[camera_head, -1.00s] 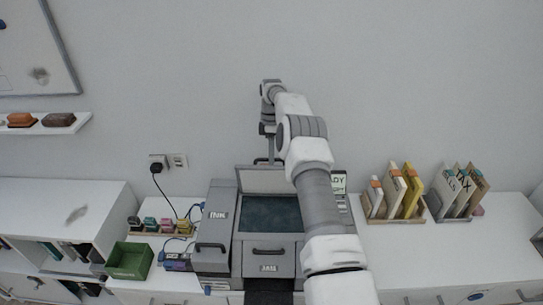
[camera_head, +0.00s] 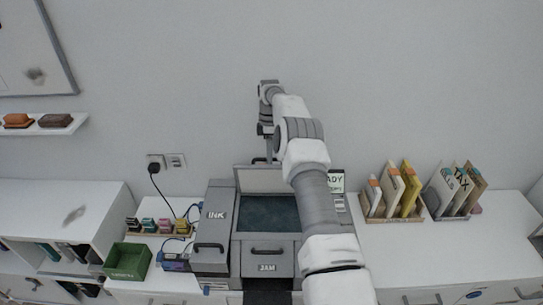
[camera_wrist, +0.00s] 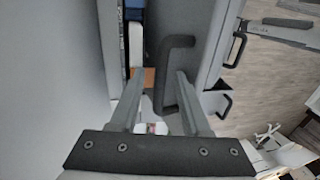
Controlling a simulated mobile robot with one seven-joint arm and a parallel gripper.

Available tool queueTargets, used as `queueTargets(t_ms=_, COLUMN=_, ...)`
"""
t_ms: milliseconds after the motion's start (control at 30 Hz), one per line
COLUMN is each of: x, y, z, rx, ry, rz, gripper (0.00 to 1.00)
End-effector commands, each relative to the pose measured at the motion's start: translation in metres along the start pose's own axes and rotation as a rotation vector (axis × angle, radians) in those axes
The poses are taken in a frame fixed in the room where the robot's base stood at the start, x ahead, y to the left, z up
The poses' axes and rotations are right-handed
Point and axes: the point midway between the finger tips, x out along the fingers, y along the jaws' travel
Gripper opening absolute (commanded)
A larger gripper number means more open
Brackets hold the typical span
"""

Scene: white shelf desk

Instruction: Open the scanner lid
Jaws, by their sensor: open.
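The grey scanner (camera_head: 222,222) stands on the white desk against the wall. Its lid (camera_head: 262,179) is raised, standing up behind the dark glass bed (camera_head: 262,214), which is uncovered; my arm hides their right side. My gripper (camera_head: 270,157) is above the lid's top edge, pointing down. In the wrist view its two fingers are spread (camera_wrist: 161,74). A dark bar handle (camera_wrist: 167,70) on a grey panel shows between the fingertips, nearer the right finger. No grip on it is visible; I cannot tell whether a finger touches it.
Ink bottles (camera_head: 165,226) and a green bin (camera_head: 128,261) stand left of the scanner. File holders with folders (camera_head: 403,192) stand to the right. A plugged cable (camera_head: 158,190) runs down the wall. The desk's front right is clear.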

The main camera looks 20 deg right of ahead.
Motion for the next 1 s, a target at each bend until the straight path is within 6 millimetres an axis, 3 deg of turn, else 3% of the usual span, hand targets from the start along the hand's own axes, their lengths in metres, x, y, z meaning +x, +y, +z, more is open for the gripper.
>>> queueTargets(t_ms=167, x=-0.012, y=-0.002, z=0.0, rx=0.0, ry=0.001, rz=0.004, gripper=0.47)
queueTargets(t_ms=333, x=-0.041, y=-0.009, z=0.003, rx=0.001, ry=0.0, rz=0.003, gripper=0.47)
queueTargets(t_ms=1000, x=-0.091, y=-0.059, z=0.098, rx=0.002, ry=0.0, rz=0.002, gripper=0.47)
